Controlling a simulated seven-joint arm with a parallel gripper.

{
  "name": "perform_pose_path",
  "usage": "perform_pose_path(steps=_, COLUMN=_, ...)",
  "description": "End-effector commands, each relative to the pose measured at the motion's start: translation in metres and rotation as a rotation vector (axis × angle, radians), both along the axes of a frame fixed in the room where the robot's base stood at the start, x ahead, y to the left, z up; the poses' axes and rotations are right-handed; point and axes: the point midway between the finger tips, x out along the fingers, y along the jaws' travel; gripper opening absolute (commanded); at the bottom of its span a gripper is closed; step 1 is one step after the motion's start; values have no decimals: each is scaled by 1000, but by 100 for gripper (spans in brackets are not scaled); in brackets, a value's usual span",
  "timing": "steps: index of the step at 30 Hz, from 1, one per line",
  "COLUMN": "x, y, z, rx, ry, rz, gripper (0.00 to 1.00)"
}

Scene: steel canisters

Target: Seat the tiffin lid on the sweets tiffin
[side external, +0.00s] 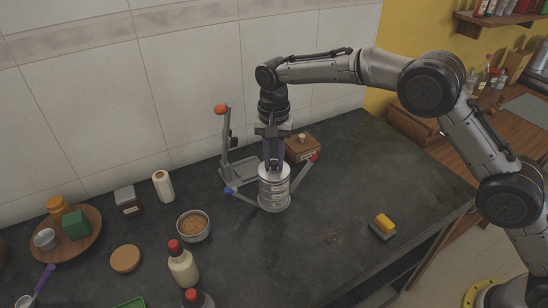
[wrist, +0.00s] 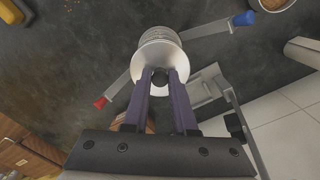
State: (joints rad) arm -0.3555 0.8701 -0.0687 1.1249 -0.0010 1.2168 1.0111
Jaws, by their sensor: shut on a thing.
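The sweets tiffin (side external: 274,196) is a steel, ringed canister stack with pale labels, upright on the dark counter; its ringed side shows in the wrist view (wrist: 158,36). Two flat metal arms spread out at its sides, one with a blue tip (side external: 229,190) and one with a red tip (side external: 313,157). My gripper (side external: 273,163) points straight down over the tiffin. Its purple fingers are shut on the dark knob of the round, pale tiffin lid (wrist: 147,68). The lid is at the tiffin's top; I cannot tell whether it is touching or fully level.
A grey metal stand (side external: 238,168) with a red knob and a wooden box (side external: 303,150) stand close behind. A bowl of orange food (side external: 193,226) and sauce bottles (side external: 183,268) are left. A yellow sponge (side external: 384,223) lies right. The counter between is mostly clear.

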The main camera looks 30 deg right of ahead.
Motion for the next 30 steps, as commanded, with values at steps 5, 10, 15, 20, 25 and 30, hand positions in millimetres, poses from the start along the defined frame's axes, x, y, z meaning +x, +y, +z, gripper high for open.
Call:
perform_pose_path(steps=5, x=0, y=0, z=-3, rx=0, ry=0, rz=0, gripper=0)
perform_pose_path(steps=10, x=0, y=0, z=-6, rx=0, ry=0, rz=0, gripper=0)
perform_pose_path(steps=15, x=0, y=0, z=-9, rx=0, ry=-1, rz=0, gripper=0)
perform_pose_path(steps=20, x=0, y=0, z=-8, rx=0, ry=-1, rz=0, gripper=27)
perform_pose_path(steps=25, x=0, y=0, z=-8, rx=1, ry=-1, rz=0, gripper=57)
perform_pose_path(steps=30, x=0, y=0, z=-8, rx=1, ry=-1, rz=0, gripper=60)
